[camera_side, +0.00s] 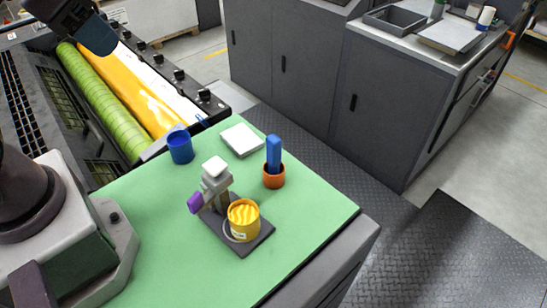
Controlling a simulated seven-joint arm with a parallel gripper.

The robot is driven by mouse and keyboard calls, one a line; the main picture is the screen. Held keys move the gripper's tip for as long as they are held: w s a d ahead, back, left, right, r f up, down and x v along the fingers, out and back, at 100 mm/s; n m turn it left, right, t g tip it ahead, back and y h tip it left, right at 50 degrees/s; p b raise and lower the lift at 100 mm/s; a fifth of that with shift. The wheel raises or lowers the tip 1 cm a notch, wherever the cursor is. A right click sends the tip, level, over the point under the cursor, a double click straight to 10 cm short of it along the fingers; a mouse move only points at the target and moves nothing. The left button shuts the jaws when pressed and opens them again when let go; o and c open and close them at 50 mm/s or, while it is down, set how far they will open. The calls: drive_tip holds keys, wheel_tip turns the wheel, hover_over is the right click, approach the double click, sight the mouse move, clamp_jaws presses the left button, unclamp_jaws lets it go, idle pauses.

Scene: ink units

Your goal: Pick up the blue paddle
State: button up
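The blue paddle (273,147) stands nearly upright in a small orange-brown cup (273,181) on the green work surface (180,245). Its upper part sticks out above the rim; its lower end is hidden inside the cup. Nothing touches the part that shows. A dark, blue-tinted part, probably of my arm, hangs at the top left corner, well away from the paddle. No gripper fingers can be made out in this view.
Left of the paddle are a white pad (241,140), a blue cup (181,151) and a grey stand (217,177) with a purple handle (195,203). A yellow ink tub (243,227) sits on a dark plate (242,249). The surface right of the paddle is clear.

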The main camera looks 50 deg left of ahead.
drive_tip(key=o, duration=0.3)
